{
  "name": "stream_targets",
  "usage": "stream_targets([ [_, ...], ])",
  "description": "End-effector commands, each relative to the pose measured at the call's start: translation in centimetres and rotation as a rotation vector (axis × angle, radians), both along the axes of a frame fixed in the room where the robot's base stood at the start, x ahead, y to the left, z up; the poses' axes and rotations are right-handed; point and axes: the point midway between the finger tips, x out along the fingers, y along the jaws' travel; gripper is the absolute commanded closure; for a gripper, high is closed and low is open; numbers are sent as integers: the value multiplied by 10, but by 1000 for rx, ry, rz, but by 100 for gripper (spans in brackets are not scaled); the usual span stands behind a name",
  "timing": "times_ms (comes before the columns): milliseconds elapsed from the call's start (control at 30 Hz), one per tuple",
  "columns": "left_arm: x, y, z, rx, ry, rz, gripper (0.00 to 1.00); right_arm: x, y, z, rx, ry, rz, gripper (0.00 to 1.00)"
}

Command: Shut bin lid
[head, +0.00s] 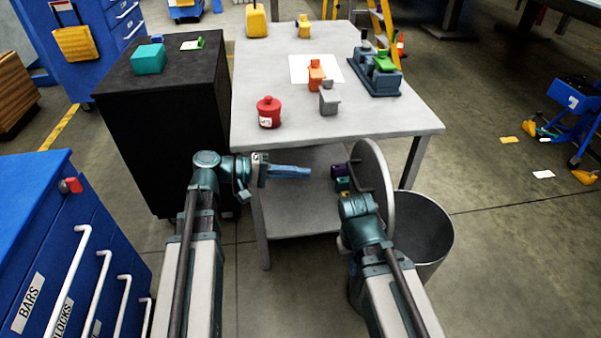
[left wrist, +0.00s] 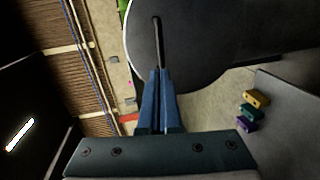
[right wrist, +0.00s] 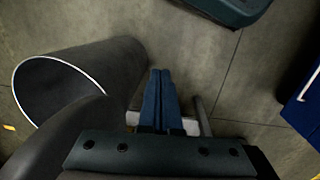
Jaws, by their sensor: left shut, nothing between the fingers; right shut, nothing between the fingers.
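The bin (head: 440,235) is a round grey metal can at the lower right, with its mouth open. Its round grey lid (head: 372,165) stands upright at the rim, bar handle facing left. My left gripper (head: 308,172) is shut and empty, left of the lid and pointing at it. In the left wrist view the closed fingertips (left wrist: 160,70) appear near the lower end of the handle (left wrist: 158,40); contact is unclear. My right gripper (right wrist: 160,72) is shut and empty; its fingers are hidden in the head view. The right wrist view shows the bin's open mouth (right wrist: 50,90) at left.
A grey table (head: 330,115) with a red canister (head: 268,111) and a fixture (head: 375,72) stands behind. Several small coloured blocks (left wrist: 250,110) sit on its lower shelf. A black cabinet (head: 170,120) and blue drawers (head: 60,240) stand left. Floor right of the bin is clear.

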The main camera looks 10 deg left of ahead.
Motion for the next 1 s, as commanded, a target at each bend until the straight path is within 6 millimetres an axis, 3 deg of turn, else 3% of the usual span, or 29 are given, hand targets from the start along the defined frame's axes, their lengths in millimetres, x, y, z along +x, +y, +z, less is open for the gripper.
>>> stream_targets([
  [200,13,-45,-12,1,0,-5,100,0,0,-11,0,0,0,100],
  [500,27,-88,-20,1,1,-3,100,0,0,-20,0,0,0,100],
  [700,31,-100,-22,1,0,-1,100,0,0,-21,0,0,0,100],
  [1000,31,-101,-22,1,0,-1,100,0,0,-21,0,0,0,100],
])
